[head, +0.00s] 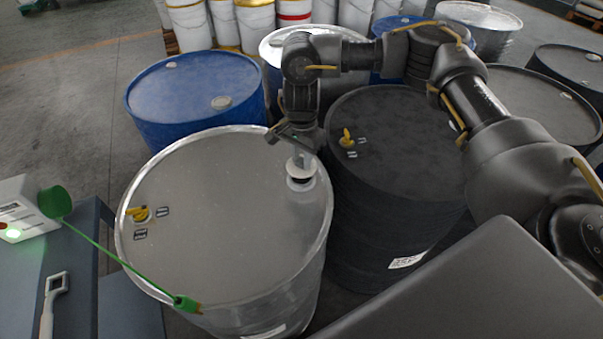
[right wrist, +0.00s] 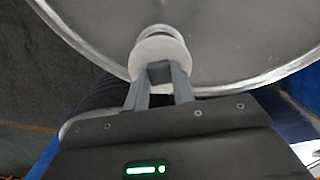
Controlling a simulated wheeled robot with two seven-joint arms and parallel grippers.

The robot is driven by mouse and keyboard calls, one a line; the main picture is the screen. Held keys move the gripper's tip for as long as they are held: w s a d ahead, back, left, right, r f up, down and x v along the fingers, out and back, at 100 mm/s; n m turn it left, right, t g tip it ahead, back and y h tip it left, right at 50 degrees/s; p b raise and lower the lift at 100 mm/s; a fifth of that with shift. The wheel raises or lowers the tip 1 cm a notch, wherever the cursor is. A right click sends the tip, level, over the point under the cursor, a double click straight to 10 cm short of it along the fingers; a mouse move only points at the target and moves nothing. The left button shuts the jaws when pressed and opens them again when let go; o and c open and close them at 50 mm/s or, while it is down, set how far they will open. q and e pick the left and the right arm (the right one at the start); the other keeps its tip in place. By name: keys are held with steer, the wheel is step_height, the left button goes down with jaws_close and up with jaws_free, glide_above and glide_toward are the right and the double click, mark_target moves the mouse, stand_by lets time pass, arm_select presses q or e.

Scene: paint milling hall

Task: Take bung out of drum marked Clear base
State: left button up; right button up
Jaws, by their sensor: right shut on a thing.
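A bare silver steel drum (head: 215,205) stands upright in front of me. Its label (head: 265,333) is cut off and too small to read. My right gripper (head: 299,160) is above the drum lid's far right part, shut on a white bung (head: 300,169). A dark gap shows between the bung and the pale ring of the opening (head: 302,184) below it. In the right wrist view the fingers (right wrist: 159,78) grip the white bung (right wrist: 160,52) over the lid (right wrist: 235,40), near the rim. I cannot tell whether the bung is fully clear of the opening. My left gripper is not in view.
A yellow fitting (head: 140,213) sits at the lid's left. A green clamp (head: 188,304) on a green cable is at the front rim. A black drum (head: 395,140) stands close right, a blue drum (head: 195,90) behind left. A bench (head: 75,265) is at left.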

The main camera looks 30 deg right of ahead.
mark_target(302, 161)
steer(key=shift+r+p, duration=1.85)
steer(key=shift+r, duration=0.55)
